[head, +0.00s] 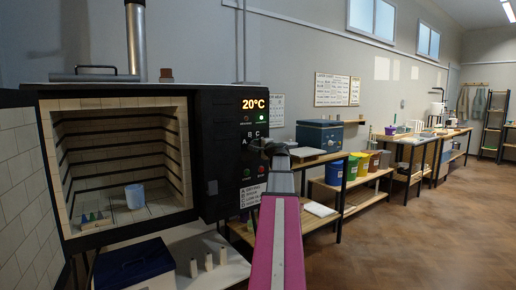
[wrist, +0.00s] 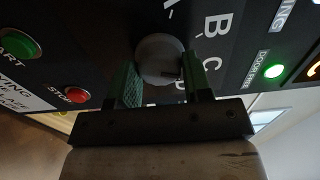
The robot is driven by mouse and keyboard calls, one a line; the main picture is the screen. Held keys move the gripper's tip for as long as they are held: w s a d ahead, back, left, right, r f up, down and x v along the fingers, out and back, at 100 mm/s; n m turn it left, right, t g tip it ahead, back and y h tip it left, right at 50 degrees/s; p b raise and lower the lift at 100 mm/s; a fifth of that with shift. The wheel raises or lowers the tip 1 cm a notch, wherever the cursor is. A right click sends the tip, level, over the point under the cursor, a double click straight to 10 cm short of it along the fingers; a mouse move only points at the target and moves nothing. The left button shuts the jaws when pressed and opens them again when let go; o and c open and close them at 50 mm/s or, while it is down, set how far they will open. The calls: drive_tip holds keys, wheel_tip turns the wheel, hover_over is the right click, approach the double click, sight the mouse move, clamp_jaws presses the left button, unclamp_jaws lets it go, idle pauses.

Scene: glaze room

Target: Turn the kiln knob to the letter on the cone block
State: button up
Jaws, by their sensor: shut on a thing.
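The kiln knob (wrist: 160,58) is a round grey knob on the dark control panel, seen in the wrist view. My gripper (wrist: 163,82) is shut on it, with one green-padded finger on each side. Letters A, B, C and part of a D are printed around the knob. A dark mark shows on the knob's lower right, but its exact setting is unclear. In the head view my gripper (head: 270,148) is at the panel and hides the knob.
The kiln (head: 215,150) shows 20°C and holds a blue cup (head: 135,196). The green START button (wrist: 24,44) and red STOP button (wrist: 77,96) are close to my gripper. A lit green lamp (wrist: 274,71) is on the panel. Shelves with coloured buckets (head: 351,167) stand to the right.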

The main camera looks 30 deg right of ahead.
drive_tip(key=shift+a, duration=0.1)
drive_tip(key=o, duration=0.9)
drive_tip(key=s, duration=1)
drive_tip(key=shift+s+d, duration=0.4)
drive_tip(key=shift+d, duration=0.05)
